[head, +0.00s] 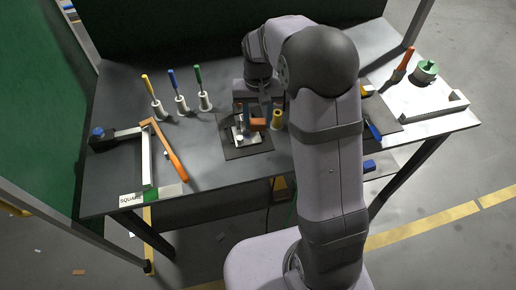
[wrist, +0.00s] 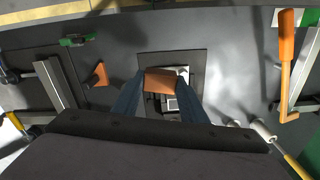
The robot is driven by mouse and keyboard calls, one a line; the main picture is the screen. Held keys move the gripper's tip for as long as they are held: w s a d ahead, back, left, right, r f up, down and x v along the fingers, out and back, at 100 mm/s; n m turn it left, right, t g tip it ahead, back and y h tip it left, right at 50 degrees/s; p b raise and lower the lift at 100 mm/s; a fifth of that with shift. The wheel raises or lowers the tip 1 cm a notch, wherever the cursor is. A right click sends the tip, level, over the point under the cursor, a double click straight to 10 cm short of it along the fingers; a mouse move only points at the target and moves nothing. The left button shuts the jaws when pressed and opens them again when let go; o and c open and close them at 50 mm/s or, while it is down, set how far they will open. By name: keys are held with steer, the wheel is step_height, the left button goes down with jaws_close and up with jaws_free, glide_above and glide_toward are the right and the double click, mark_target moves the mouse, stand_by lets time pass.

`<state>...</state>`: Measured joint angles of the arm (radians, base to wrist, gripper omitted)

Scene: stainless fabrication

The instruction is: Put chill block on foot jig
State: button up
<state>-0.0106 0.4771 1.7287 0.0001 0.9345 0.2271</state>
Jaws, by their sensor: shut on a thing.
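The chill block (wrist: 160,80) is a copper-orange block between the two dark blue fingers of my gripper (wrist: 160,84) in the wrist view. My gripper is shut on it. The block also shows in the head view (head: 258,124), just below my wrist. The foot jig (head: 241,137) has bright metal parts on a dark square plate (head: 246,152). In the wrist view the jig (wrist: 183,102) lies under and beside the block, partly hidden by the block and fingers. Whether the block touches the jig I cannot tell.
Several handled tools in white holders (head: 181,108) stand at back left. A square and an orange-handled bar (head: 168,155) lie left. A white tray (head: 425,101) stands right. My arm hides part of the table.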

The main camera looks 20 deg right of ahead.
steer(key=shift+s+n, duration=0.2)
steer(key=shift+n, duration=1)
steer(key=shift+f, duration=0.1)
steer(key=shift+f+p, duration=1.5)
steer(key=shift+f, duration=3.5)
steer(key=shift+f, duration=0.15)
steer(key=o, duration=1.3)
steer(key=shift+c, duration=0.2)
